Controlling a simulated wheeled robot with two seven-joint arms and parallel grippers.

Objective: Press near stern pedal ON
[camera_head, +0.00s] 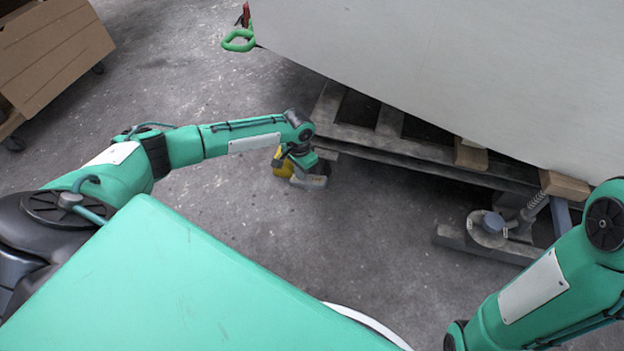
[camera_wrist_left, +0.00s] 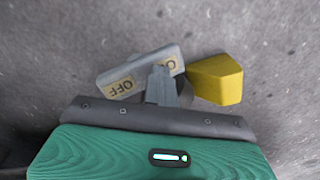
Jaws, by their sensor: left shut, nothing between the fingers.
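The pedal is a grey rocker plate on the floor, seen in the head view (camera_head: 310,182) just beyond my left gripper (camera_head: 300,160). In the left wrist view the pedal (camera_wrist_left: 140,70) has an OFF label at its left end and a second label, partly hidden by my fingers, at its right end. A yellow block (camera_wrist_left: 216,80) sits beside the right end. It also shows in the head view (camera_head: 281,164). My left gripper (camera_wrist_left: 163,72) is shut and empty, its fingertips over the pedal toward the right end. I cannot tell whether they touch it. My right gripper is not in view.
A large pale hull panel (camera_head: 450,70) overhangs a wooden pallet (camera_head: 400,145) behind the pedal. A grey jack-like stand with a spring (camera_head: 490,228) is at the right. A green handle (camera_head: 238,40) hangs at the hull's corner. A wooden crate (camera_head: 50,50) is upper left. Floor in between is clear.

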